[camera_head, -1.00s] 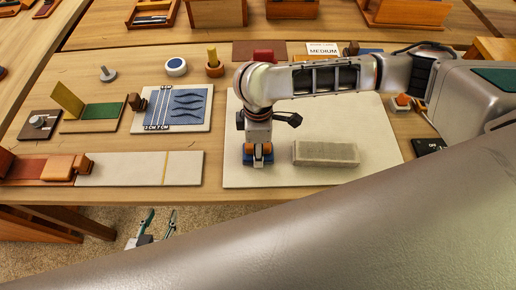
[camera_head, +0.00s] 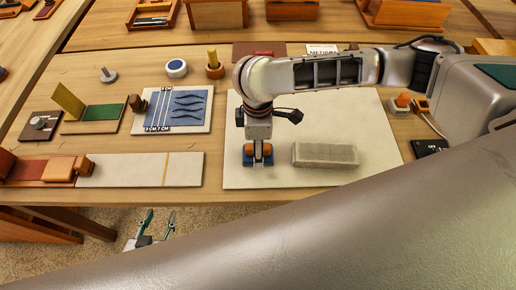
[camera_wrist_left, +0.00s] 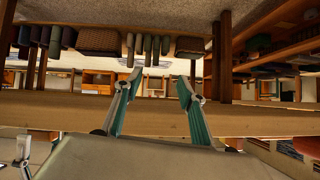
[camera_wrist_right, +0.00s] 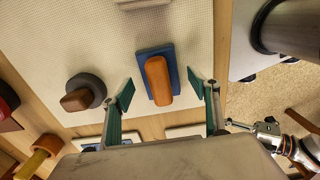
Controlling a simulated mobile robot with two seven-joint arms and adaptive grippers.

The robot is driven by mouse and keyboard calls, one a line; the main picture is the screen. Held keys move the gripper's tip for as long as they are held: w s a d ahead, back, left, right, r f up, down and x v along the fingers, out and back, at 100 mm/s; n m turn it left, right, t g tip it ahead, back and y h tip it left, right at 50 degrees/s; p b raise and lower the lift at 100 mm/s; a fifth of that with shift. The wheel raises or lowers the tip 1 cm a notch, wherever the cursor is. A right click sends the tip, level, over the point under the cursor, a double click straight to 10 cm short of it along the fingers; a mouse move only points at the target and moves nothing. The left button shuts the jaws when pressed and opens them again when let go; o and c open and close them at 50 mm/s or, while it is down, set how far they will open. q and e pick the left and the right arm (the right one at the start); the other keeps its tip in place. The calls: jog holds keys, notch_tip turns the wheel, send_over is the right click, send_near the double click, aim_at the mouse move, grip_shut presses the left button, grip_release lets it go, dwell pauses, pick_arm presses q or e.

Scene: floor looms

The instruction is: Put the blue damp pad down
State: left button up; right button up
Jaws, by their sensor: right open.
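The blue damp pad (camera_head: 247,160) with its orange handle lies on the large pale board (camera_head: 380,170). In the right wrist view the blue pad (camera_wrist_right: 142,62) rests flat on the white textured surface. My right gripper (camera_wrist_right: 160,90) is open, with its teal fingers spread apart on either side of the pad and clear of its handle. In the head view my right gripper (camera_head: 257,146) is directly above the pad, and its fingers are hard to make out. My left gripper (camera_head: 159,219) is open and empty below the table's front edge. It also shows in the left wrist view (camera_wrist_left: 158,82).
A beige block (camera_head: 325,154) lies right of the pad. A round grey piece with a brown handle (camera_wrist_right: 85,91) stands beyond the pad, hidden behind my arm in the head view. A blue patterned card (camera_head: 178,107) and a long pale strip (camera_head: 135,169) lie to the left.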

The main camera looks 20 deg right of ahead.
notch_tip(320, 180, up, 9)
jog(key=shift+r+p, duration=0.2)
jog(key=shift+p, duration=0.45)
jog(key=shift+r, duration=0.35)
pick_arm(q)
jog(key=shift+s+a+f+g+y, duration=0.35)
jog(key=shift+s+a, duration=0.2)
jog(key=shift+a, duration=0.15)
jog(key=shift+r, duration=0.1)
